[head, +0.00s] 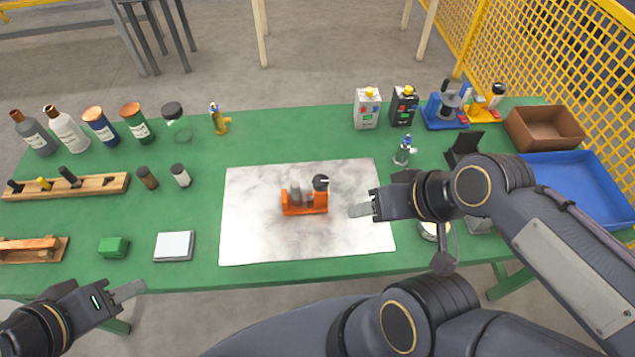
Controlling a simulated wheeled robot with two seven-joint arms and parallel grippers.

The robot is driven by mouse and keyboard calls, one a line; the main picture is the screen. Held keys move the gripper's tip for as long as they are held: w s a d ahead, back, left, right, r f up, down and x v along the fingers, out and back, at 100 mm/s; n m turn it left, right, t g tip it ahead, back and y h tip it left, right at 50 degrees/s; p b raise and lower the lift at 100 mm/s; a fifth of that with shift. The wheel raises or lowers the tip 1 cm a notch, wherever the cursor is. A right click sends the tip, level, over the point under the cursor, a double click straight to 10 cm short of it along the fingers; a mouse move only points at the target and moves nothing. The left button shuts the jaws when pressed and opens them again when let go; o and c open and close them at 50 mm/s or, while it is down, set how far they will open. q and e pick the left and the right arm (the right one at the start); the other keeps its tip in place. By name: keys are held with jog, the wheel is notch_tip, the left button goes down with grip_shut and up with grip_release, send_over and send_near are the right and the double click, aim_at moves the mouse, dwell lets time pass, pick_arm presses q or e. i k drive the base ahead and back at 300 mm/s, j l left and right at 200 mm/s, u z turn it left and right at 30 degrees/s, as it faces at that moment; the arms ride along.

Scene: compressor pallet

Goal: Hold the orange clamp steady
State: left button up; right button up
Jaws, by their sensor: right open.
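The orange clamp (304,206) stands on the white marbled mat (255,240) near the middle of the green table. A grey part sits in it, and a black round knob shows at its upper right. My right gripper (360,210) is over the mat to the right of the clamp, apart from it and pointing left toward it. It is open and holds nothing that I can see. My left gripper (130,291) is at the front left edge of the table, far from the clamp. I cannot tell whether its fingers are apart.
Bottles and cans (67,130) stand at the back left. A wooden rack (75,186), a green block (113,247) and a white pad (174,246) lie at the left. A blue tray (575,180) and a brown box (545,128) are at the right. The mat around the clamp is clear.

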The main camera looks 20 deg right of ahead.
aim_at(320, 181)
jog(key=k+j+z, duration=0.1)
jog(key=j+z, duration=0.3)
jog(key=k+j+z, duration=0.1)
jog(key=z, duration=0.25)
jog(key=k+j+z, duration=0.15)
jog(key=j+z, duration=0.25)
jog(key=l, duration=0.1)
